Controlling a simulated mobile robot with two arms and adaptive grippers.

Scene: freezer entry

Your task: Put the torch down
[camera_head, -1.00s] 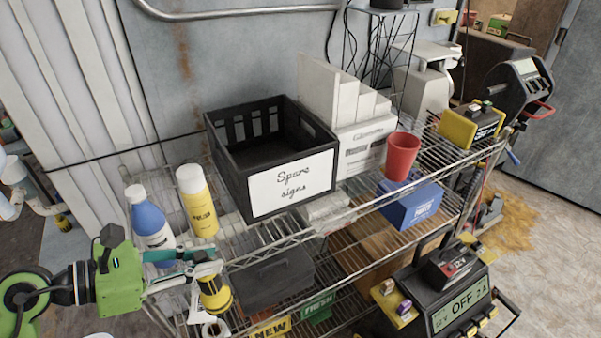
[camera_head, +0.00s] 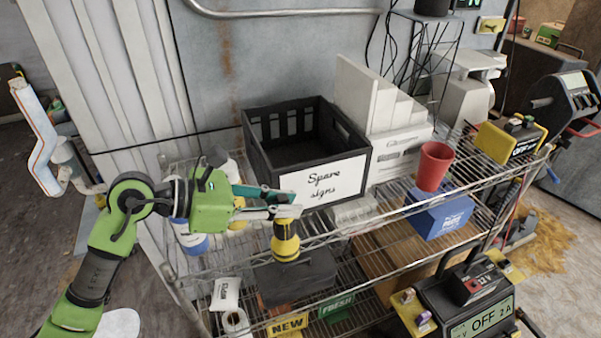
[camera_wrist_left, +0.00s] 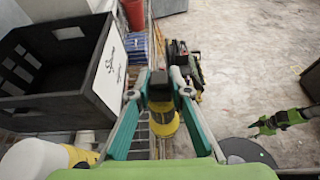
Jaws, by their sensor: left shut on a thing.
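The torch (camera_head: 286,243) is yellow and black and hangs upright from my left gripper (camera_head: 285,207), in front of the wire shelf's (camera_head: 240,238) front edge and the black "Spare signs" crate. My left gripper is shut on the torch's upper end. In the left wrist view the torch (camera_wrist_left: 163,120) sits between the two teal-edged fingers, with its wide yellow end down. A green part at the right edge of the left wrist view (camera_wrist_left: 285,119) looks like my other arm; its gripper is not clear.
The black crate (camera_head: 262,165), red cup (camera_head: 434,166) and blue box (camera_head: 440,215) stand on the top shelf. Bottles stand behind my left arm. A dark box (camera_head: 295,277) is on the shelf below. A battery charger (camera_head: 465,300) stands at front right.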

